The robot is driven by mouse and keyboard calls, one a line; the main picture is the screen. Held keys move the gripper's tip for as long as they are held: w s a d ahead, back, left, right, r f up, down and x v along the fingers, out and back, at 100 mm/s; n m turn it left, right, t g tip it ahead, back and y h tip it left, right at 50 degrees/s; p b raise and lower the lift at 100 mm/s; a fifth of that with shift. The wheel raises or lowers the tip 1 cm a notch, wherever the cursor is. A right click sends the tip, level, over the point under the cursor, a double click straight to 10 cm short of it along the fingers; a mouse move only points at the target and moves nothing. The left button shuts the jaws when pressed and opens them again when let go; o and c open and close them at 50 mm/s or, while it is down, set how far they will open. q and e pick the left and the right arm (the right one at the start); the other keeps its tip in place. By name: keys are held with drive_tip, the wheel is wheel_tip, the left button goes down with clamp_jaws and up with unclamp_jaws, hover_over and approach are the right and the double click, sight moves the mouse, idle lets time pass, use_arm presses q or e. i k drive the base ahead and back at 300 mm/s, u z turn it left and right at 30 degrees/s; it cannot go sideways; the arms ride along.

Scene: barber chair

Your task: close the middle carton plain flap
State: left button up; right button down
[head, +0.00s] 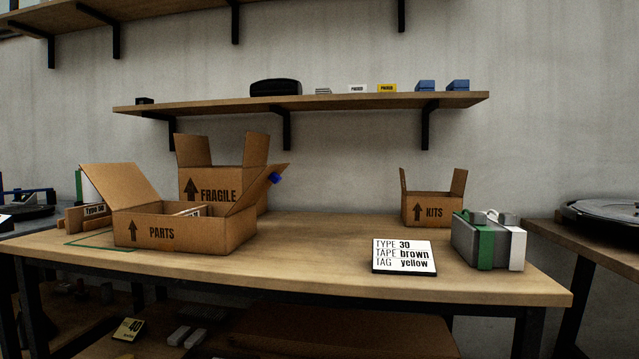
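Three brown cartons stand on the wooden table. The PARTS carton (205,236) is at the front left, with its plain left flap (120,186) tilted up and outward. Its right flap (258,190) also stands open and leans right, with a blue piece (274,179) near its tip. Something pale with print shows inside. The FRAGILE carton (222,178) stands behind it, partly hidden, with two flaps up. The smaller KITS carton (430,212) stands at the back right, with two flaps up. Which one the task calls middle is not marked. Neither gripper is in view.
A sign (404,256) reading type 30, tape brown, tag yellow is at the table's front. A grey box (465,241) with a green band stands right of it. The table (320,240) is clear between PARTS and KITS. A shelf (300,103) hangs above.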

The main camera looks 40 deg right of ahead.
sight(270, 174)
drive_tip(key=z, duration=0.8)
drive_tip(key=i, duration=0.35)
